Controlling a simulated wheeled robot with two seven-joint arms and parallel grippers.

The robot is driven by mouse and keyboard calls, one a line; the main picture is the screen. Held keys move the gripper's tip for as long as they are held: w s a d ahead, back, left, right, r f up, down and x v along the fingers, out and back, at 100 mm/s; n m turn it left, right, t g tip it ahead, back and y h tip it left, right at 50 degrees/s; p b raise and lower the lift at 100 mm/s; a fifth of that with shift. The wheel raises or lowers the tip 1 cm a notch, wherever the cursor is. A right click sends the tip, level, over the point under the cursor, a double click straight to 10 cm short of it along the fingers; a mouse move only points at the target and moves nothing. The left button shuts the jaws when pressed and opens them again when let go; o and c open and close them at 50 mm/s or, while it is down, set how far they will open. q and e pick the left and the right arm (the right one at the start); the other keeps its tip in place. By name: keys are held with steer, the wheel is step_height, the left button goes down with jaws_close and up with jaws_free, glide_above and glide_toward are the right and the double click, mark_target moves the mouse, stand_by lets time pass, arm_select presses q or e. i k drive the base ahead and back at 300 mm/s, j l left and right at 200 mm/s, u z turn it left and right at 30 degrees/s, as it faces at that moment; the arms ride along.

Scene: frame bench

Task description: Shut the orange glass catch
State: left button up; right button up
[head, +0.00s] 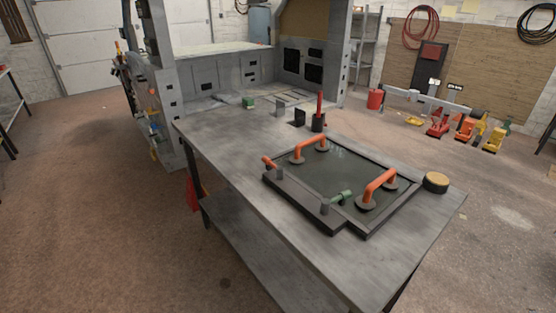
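The orange glass catch (270,162) is a small lever on a grey post at the left corner of the dark frame (288,194) on the bench. Its lever points up and left, away from the glass. A green catch (341,197) on the frame's near edge points right, toward the glass. The glass pane (340,170) lies in the frame, with two orange suction-cup handles on it: one at the far left (308,142), one at the near right (380,182). Neither of my grippers is in view.
The grey bench (230,145) is clear to the left of the frame. A red-handled tool (320,103) stands upright in a dark holder behind it. A round yellow-topped tin (436,180) sits at the right. Small dark brackets (299,117) stand at the back.

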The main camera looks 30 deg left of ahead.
mark_target(279, 169)
steer(key=i+j+z, duration=0.15)
steer(key=j+z, duration=0.15)
steer(key=j, duration=0.45)
steer(key=i+j+z, duration=0.1)
steer(key=j+z, duration=0.2)
steer(key=j, duration=0.45)
steer(key=j+z, duration=0.25)
steer(key=j, duration=0.5)
steer(key=j+z, duration=0.3)
steer(key=j, duration=0.5)
steer(key=k+j+z, duration=0.15)
steer(key=j+z, duration=0.15)
steer(key=j, duration=0.45)
